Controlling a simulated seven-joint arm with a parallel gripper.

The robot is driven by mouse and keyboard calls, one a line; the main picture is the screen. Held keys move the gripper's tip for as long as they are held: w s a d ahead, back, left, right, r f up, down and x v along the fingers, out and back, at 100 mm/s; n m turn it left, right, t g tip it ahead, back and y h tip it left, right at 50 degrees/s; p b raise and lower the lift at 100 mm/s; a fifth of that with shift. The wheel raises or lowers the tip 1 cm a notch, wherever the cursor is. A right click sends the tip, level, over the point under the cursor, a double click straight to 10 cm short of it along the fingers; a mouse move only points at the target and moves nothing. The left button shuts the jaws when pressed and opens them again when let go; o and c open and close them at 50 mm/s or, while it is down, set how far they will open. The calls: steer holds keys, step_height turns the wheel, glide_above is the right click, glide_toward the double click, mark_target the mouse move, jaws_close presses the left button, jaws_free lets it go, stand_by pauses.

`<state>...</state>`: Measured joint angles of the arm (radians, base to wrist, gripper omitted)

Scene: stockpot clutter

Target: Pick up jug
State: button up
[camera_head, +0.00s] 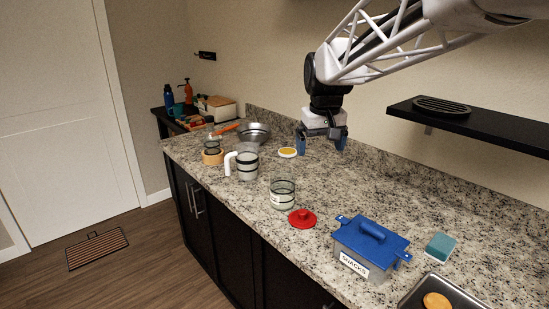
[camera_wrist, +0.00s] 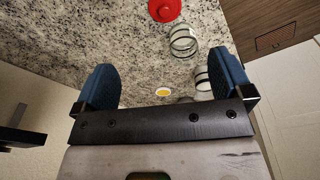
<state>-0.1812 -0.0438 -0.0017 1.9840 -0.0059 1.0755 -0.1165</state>
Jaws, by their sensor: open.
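The jug (camera_head: 246,166) is a clear vessel with dark bands and a white handle on its left side. It stands upright on the granite counter, left of centre in the head view. In the wrist view the jug (camera_wrist: 201,79) is partly hidden behind the right finger. My gripper (camera_head: 321,146) is open and empty, with its blue fingers pointing down above the counter. It is to the right of the jug and apart from it. The fingers of my gripper (camera_wrist: 164,72) also show wide apart in the wrist view.
A glass jar (camera_head: 283,192) and red lid (camera_head: 302,218) stand in front of the jug. A metal bowl (camera_head: 255,133), a small yellow-filled dish (camera_head: 288,152) and a wooden-based jar (camera_head: 212,157) are nearby. A blue-lidded snacks box (camera_head: 368,245) is at the right, below a black shelf (camera_head: 470,122).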

steer(key=w+a+f+n, duration=0.1)
steer(key=w+a, duration=0.6)
steer(key=w, duration=0.5)
steer(key=n+g, duration=0.1)
steer(key=n, duration=0.2)
glide_above(233, 154)
step_height(233, 154, down, 13)
steer(key=shift+r, duration=0.15)
steer(key=shift+w+a+f+n, duration=0.2)
steer(key=shift+a+f+n, duration=0.1)
steer(key=shift+a, duration=0.15)
steer(key=shift+f, duration=0.15)
steer(key=shift+f, duration=1.15)
steer(key=shift+f, duration=0.15)
